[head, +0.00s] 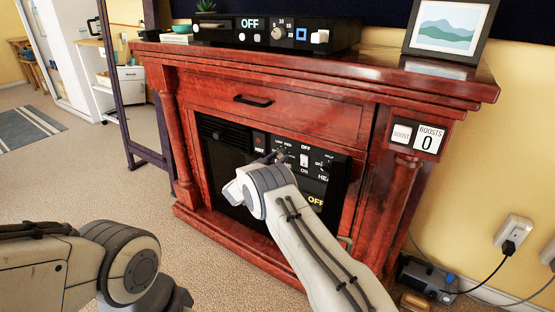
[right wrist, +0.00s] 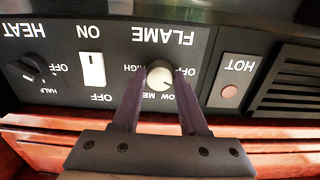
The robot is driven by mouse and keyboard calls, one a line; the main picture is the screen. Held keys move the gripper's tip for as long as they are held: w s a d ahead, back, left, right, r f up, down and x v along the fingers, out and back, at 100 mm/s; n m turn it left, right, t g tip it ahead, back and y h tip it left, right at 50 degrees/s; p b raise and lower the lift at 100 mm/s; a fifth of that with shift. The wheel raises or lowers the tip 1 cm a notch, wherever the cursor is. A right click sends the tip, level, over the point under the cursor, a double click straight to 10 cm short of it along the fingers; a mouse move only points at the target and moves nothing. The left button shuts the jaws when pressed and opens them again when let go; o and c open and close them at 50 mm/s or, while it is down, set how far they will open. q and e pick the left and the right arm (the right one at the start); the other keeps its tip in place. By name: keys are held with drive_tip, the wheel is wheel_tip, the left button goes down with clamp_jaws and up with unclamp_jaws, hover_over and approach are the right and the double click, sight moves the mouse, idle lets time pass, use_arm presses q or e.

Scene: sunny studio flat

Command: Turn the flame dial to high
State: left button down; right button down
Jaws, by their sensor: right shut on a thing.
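The flame dial (right wrist: 159,74) is a small pale round knob under the FLAME lettering, seen upside down in the right wrist view. OFF, LOW, MED and HIGH are printed around it, with HIGH on the picture's left. I cannot make out clearly where its pointer mark stands. My right gripper (right wrist: 160,82) is shut on the dial, with one dark finger on each side. In the head view my right gripper (head: 278,157) is at the fireplace's control panel (head: 334,158) and hides the dial. My left arm shows at the lower left; its gripper is out of view.
Beside the dial are a white rocker switch (right wrist: 92,69), a black heat dial (right wrist: 33,68) and a HOT lamp (right wrist: 229,92). The red wooden mantel (head: 400,85) overhangs the panel. A black unit (head: 275,32) reading OFF stands on top. Carpet lies clear at left.

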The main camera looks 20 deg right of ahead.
drive_tip(key=m+b, duration=0.1)
drive_tip(key=m, duration=0.3)
drive_tip(key=shift+f+m+b, duration=0.15)
drive_tip(key=shift+m+b, duration=0.25)
drive_tip(key=m+b, duration=0.1)
drive_tip(key=m, duration=0.2)
drive_tip(key=shift+m, duration=0.3)
drive_tip(key=m+b, duration=0.2)
drive_tip(key=m, duration=0.1)
drive_tip(key=shift+a+m, duration=0.1)
drive_tip(key=shift+m, duration=0.2)
drive_tip(key=m+b, duration=0.2)
drive_tip(key=shift+m, duration=0.4)
drive_tip(key=m+b, duration=0.3)
drive_tip(key=shift+m, duration=0.3)
drive_tip(key=m+b, duration=0.5)
drive_tip(key=shift+m+b, duration=1.7)
drive_tip(key=shift+b, duration=0.1)
drive_tip(key=shift+r, duration=0.2)
